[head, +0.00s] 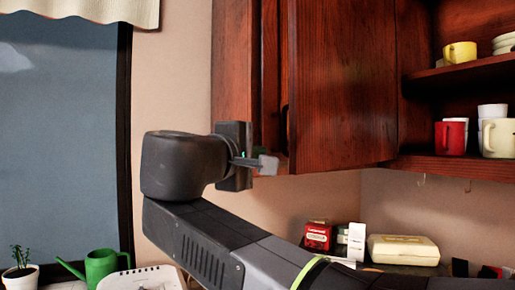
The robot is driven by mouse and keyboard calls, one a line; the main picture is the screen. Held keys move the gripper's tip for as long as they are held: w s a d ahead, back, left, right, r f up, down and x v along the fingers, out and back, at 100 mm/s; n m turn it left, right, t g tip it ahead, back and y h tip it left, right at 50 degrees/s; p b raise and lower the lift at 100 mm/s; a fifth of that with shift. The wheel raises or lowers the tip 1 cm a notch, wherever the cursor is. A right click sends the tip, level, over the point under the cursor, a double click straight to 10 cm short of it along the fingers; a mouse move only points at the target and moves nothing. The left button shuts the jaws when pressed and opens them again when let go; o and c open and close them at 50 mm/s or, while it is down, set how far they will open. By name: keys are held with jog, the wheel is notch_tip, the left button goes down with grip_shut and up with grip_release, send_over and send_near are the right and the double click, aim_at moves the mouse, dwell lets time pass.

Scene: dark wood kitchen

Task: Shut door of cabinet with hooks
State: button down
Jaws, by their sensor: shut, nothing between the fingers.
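The dark red-brown cabinet door (342,85) stands open, swung out toward me, with its free edge at the left. A dark handle (284,128) shows at that edge. To its right are the cabinet's open shelves (470,72); small hooks (468,186) hang under the bottom board. My gripper (268,164) is shut and empty, its fingers pointing right. In the picture it is just left of the door's lower free corner; I cannot tell whether it touches the door.
A red mug (450,138), a yellow cup (460,52) and white cups stand on the shelves. Below are a red box (318,236) and a cream case (403,249). A green watering can (101,264) and a potted plant (20,270) are at lower left.

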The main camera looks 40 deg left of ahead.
jog(key=d, duration=0.3)
jog(key=shift+s+d+r, duration=0.1)
jog(key=shift+s+d, duration=0.15)
jog(key=shift+d, duration=0.15)
